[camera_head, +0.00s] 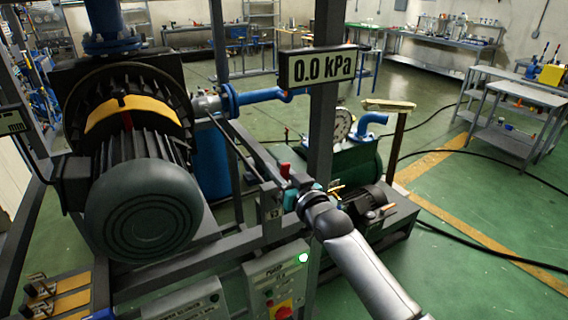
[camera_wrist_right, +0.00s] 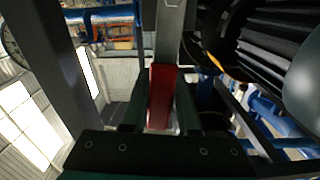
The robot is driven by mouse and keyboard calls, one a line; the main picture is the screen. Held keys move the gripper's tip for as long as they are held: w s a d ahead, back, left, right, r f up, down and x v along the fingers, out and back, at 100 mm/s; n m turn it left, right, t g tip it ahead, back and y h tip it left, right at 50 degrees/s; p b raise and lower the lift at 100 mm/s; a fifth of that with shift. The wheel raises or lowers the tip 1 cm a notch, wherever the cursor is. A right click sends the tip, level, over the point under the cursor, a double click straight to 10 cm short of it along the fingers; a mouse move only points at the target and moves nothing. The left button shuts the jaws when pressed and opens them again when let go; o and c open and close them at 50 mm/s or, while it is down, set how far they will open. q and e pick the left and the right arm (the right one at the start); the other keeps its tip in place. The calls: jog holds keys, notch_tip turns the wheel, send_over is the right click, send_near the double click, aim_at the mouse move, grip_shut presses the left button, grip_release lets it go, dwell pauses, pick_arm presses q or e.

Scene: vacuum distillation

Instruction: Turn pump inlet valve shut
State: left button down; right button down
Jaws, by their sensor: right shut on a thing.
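The red valve handle (camera_head: 285,170) shows in the head view at the end of my right arm, beside the dark frame post. My right gripper (camera_head: 290,184) reaches it from the lower right and is largely hidden behind its own wrist. In the right wrist view, the red handle (camera_wrist_right: 161,97) stands between the two dark fingers of my right gripper (camera_wrist_right: 160,112), which is shut on it. The valve body is mostly hidden. My left gripper is in neither view.
A display (camera_head: 320,67) reading 0.0 kPa hangs on the post. A large motor (camera_head: 147,205) fills the left. A pump control box (camera_head: 278,285) with a lit green lamp and red knob stands below. A round gauge (camera_head: 341,124) sits behind. Green floor is open at right.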

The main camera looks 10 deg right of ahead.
jog(key=shift+s+a+n+p, duration=0.2)
jog(key=shift+a+n+p, duration=0.25)
jog(key=shift+n, duration=0.35)
jog(key=shift+a, duration=0.1)
jog(key=c, duration=0.7)
grip_release()
jog(key=v, duration=1.5)
jog(key=shift+s+b, duration=0.15)
jog(key=shift+b, duration=0.2)
